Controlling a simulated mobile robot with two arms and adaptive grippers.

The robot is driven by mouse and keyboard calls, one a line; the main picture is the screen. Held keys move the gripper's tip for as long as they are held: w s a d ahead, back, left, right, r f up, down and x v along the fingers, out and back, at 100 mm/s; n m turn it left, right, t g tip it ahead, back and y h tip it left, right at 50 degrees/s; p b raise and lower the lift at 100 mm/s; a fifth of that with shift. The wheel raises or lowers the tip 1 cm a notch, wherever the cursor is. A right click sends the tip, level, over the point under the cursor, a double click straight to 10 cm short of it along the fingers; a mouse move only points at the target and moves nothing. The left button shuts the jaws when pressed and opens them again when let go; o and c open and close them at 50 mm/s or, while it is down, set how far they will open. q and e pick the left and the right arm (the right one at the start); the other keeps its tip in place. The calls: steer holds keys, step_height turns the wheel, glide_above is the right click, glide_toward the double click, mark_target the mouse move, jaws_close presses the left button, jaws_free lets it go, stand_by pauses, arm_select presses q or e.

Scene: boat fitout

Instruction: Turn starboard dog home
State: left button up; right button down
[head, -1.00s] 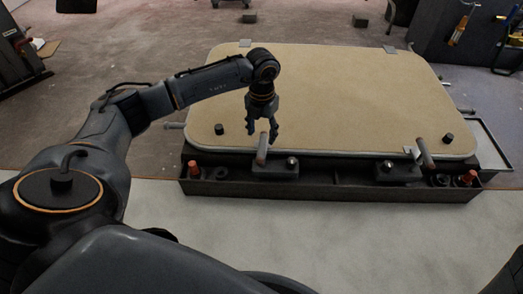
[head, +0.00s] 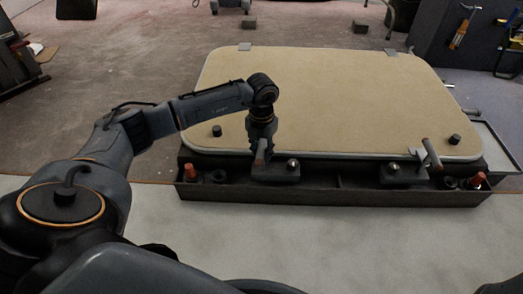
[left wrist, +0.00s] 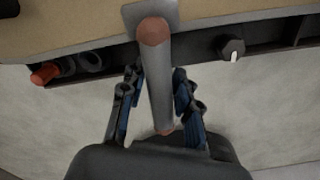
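Two dogs with bar handles sit along the near edge of the tan hatch panel (head: 330,95). The left dog's handle (head: 260,157) stands up from its dark block at my left gripper (head: 261,147). In the left wrist view this grey handle (left wrist: 158,75), with reddish-brown ends, runs between the fingers of my left gripper (left wrist: 157,84). The fingers stand on either side of it, with a small gap at the left finger. The right dog's handle (head: 431,153) is tilted and untouched. I cannot tell which dog is starboard. My right gripper is out of view.
A dark tray-like frame (head: 335,193) runs below the panel, with orange-red pegs (head: 191,175) (head: 478,180) near its ends. Black knobs (head: 217,131) (head: 455,139) stand on the panel. A pale tray (head: 495,145) lies at right. Tools hang on the far-right cabinet.

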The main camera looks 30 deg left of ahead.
arm_select(q)
jaws_close()
stand_by(1.1)
steer(key=o, duration=0.7)
jaws_free()
step_height(320, 180, up, 12)
